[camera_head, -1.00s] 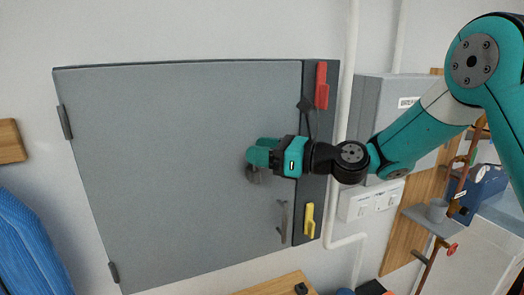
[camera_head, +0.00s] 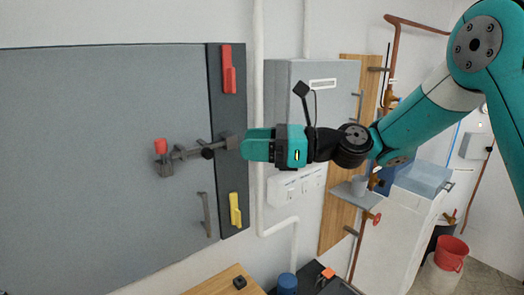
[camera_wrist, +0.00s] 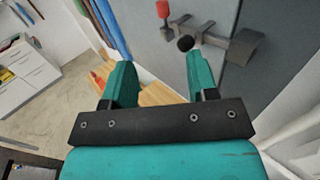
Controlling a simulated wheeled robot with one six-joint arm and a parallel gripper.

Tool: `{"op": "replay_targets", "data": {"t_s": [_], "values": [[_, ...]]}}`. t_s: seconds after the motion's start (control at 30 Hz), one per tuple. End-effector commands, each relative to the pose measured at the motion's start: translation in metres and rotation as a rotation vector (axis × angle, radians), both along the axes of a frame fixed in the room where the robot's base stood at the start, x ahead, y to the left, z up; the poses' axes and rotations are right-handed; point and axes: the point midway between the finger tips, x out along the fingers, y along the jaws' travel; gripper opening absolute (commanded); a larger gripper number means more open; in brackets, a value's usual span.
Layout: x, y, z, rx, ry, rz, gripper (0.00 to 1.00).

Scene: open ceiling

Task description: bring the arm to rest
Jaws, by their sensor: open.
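My gripper (camera_head: 246,145) is seen side-on in the head view, in front of the right edge of the dark strip beside the grey door. In the wrist view my gripper (camera_wrist: 160,68) shows two teal fingers spread apart with nothing between them. My arm stretches in from the upper right. The door's latch bar (camera_head: 190,152) lies across the door edge onto the strip, with a red-topped knob (camera_head: 161,147) at its left end. The latch also shows in the wrist view (camera_wrist: 212,38), beyond the right finger. Whether the fingers touch the strip is unclear.
The grey door (camera_head: 95,165) looks flush with its frame. A red handle (camera_head: 228,70) and a yellow one (camera_head: 235,210) are on the strip. A grey wall box (camera_head: 290,90), a white pipe (camera_head: 259,60) and a small shelf (camera_head: 355,198) are to the right.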

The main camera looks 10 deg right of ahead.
Motion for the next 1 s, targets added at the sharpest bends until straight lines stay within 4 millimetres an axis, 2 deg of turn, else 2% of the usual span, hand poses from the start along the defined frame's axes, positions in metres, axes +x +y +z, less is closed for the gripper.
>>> {"op": "replay_targets", "data": {"t_s": [0.4,0.53,0.67,0.77,0.87,1.0], "values": [[-0.002,0.003,0.001,-0.001,-0.002,0.010,0.54],[-0.013,0.009,-0.006,-0.072,-0.095,0.029,0.54],[-0.047,0.018,-0.029,-0.278,-0.379,0.111,0.54],[-0.083,0.019,-0.055,-0.485,-0.679,0.237,0.54],[-0.121,0.009,-0.083,-0.667,-0.972,0.413,0.54],[-0.173,-0.017,-0.121,-0.848,-1.342,0.721,0.54]]}}
